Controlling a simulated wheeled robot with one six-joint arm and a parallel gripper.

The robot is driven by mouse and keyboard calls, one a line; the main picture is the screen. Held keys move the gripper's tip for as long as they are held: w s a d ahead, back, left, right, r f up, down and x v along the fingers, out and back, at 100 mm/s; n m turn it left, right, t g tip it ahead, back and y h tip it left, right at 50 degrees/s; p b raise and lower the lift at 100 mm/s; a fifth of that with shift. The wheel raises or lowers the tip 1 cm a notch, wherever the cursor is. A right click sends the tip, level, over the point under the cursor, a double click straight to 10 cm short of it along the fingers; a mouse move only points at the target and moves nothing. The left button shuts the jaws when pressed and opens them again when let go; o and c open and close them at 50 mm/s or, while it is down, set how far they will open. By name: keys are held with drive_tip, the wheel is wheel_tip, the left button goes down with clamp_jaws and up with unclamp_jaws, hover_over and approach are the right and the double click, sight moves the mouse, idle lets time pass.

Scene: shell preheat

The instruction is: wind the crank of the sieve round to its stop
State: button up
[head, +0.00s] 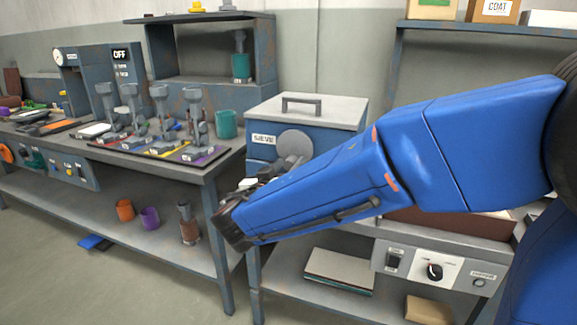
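The sieve (335,118) is a blue-grey box with a pale lid and a handle on top. It stands on the right bench and has a SIEVE label and a round grey disc (294,144) on its front. My blue arm reaches in from the right, across the front of the sieve. My gripper (262,181) is at the arm's far end, just below the disc. Grey parts show there, and I cannot tell which belong to the crank and which to the gripper. The arm hides the sieve's lower front, and whether the fingers touch the crank is hidden.
The left bench (215,170) holds a tray of several upright grey pieces, a teal cup (226,124) and a cabinet marked OFF (120,54). A control panel with a black knob (435,271) is below my arm. Orange and purple cups stand on the lower shelf.

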drive_tip(key=shift+s, duration=0.1)
drive_tip(key=v, duration=1.7)
drive_tip(key=w+d+f+g+h, duration=0.1)
drive_tip(key=d+f+g, duration=0.25)
drive_tip(key=d, duration=0.85)
drive_tip(key=d+f+g+h, duration=0.2)
drive_tip(key=d+g, duration=0.3)
drive_tip(key=d, duration=0.6)
drive_tip(key=s+d+f+g+y, duration=0.2)
drive_tip(key=s+d+f+y, duration=0.2)
drive_tip(key=s+d, duration=0.2)
drive_tip(key=s+d+f+n+g+y, duration=0.1)
drive_tip(key=s+d+f+y, duration=0.3)
drive_tip(key=s, duration=0.5)
drive_tip(key=d+y, duration=0.1)
drive_tip(key=d, duration=0.1)
drive_tip(key=shift+d+g, duration=0.25)
drive_tip(key=shift+g, duration=0.1)
